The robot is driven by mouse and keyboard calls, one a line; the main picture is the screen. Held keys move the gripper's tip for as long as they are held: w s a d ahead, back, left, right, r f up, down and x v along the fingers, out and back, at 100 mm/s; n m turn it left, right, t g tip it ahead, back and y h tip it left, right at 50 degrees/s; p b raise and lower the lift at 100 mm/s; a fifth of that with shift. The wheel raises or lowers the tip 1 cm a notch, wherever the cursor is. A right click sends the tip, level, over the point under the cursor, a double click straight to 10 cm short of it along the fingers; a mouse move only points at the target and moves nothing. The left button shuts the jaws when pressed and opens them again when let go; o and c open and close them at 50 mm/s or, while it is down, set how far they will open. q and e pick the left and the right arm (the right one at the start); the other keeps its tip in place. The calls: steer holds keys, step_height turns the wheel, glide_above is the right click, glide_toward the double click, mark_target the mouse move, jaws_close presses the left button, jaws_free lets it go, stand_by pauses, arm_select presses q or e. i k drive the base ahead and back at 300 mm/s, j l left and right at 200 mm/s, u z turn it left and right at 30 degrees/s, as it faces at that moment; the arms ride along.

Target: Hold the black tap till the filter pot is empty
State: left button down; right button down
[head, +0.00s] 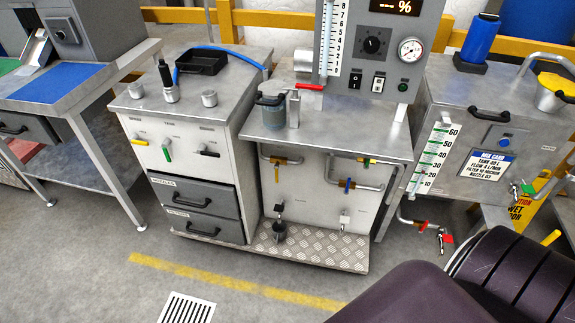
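A black tap (209,152) is on the white front panel of the left cabinet, right of a yellow tap (139,142) and a green tap (167,149). Its handle looks roughly level. A grey-blue pot with a dark lid and side handle (270,114) stands on the middle steel bench and may be the filter pot. Its contents cannot be made out. Neither of my grippers is in view. A dark purple rounded form at the bottom right looks like part of my own arm.
A checkered metal plate (310,250) with a small dark object (279,231) lies under the middle bench. A steel tank with a level scale (433,155) stands at the right. A blue-topped table (62,82) is at the left. The floor in front is clear around a grate (187,308).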

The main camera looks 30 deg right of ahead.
mark_target(279, 207)
steer(key=z, duration=1)
